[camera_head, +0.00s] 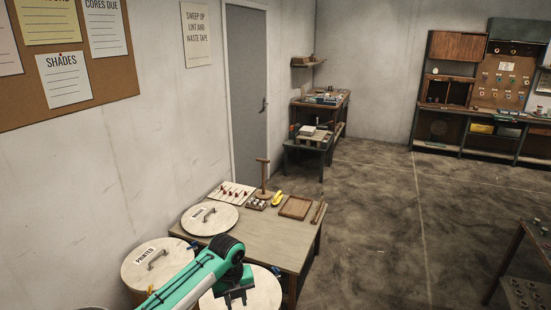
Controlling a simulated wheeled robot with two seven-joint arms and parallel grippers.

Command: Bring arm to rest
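My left arm (185,283), teal and white with a dark wrist, reaches in from the bottom left. My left gripper (236,297) is dark and points down over a round pale lid (266,291) near the bottom edge. I see nothing clearly held in it, but its fingers are too small and dark to tell whether they are apart. The arm hides part of that lid. I cannot tell whether the gripper touches the lid. My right gripper is not in view.
A wooden table (268,239) bears a pegged white board (231,192), a wooden post (263,178), yellow items (277,199) and a shallow tray (296,207). Round lids, one marked PRINTED (141,271), stand at its left. Open floor (385,225) lies to the right, before a back workbench (470,128).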

